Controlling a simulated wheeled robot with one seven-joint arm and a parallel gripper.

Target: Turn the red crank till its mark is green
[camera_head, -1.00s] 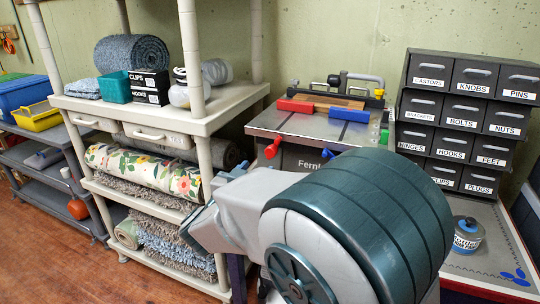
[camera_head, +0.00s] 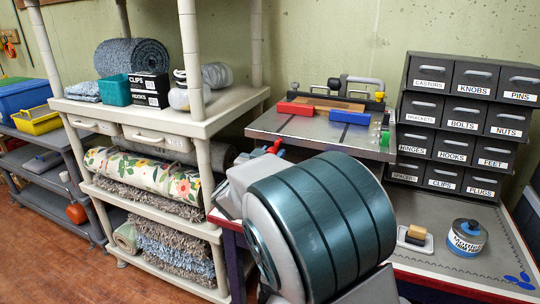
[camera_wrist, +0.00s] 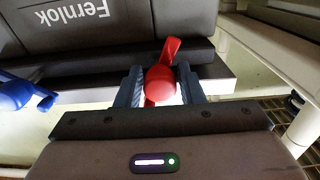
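The red crank (camera_wrist: 161,82) is on the front of the dark grey Fernlok bench machine (camera_wrist: 90,25). In the wrist view its round knob sits between the two fingers of my gripper (camera_wrist: 160,84). The fingers stand on either side of the knob with narrow light gaps showing, so they look open around it. In the head view only a small red part of the crank (camera_head: 275,146) shows above my arm, beside the fingertips. My arm hides most of the machine's front. I cannot see a green mark on the crank.
A blue crank (camera_wrist: 22,95) is at the left of the wrist view. The machine's grey top (camera_head: 320,130) carries red and blue blocks. A shelf rack (camera_head: 200,125) stands close on the left. A drawer cabinet (camera_head: 465,125), a can (camera_head: 466,238) and a brush (camera_head: 415,237) are on the right.

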